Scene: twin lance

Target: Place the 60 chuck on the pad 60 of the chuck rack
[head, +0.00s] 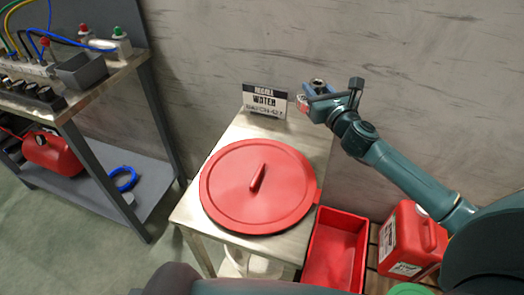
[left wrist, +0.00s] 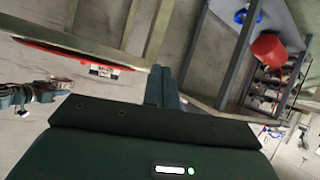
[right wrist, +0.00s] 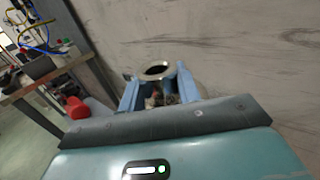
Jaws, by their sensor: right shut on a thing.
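My right gripper (head: 320,94) is up at the back, beside and above the far right corner of the small table. In the right wrist view its two blue fingers (right wrist: 158,92) are shut on a metal chuck (right wrist: 157,71) with a round open rim facing up. The chuck's top (head: 318,82) also shows in the head view; its number is not readable. My left gripper (left wrist: 163,84) shows only in the left wrist view, its fingers together with nothing seen between them. A dark strip with several black round pieces (head: 25,90) lies on the left bench; I cannot tell if it is the chuck rack.
A big red round lid (head: 235,195) covers most of the small steel table (head: 245,128). A sign (head: 265,101) stands at its back. A red bin (head: 338,245) and a red canister (head: 410,240) stand to the right. A grey box (head: 82,71) sits on the left bench.

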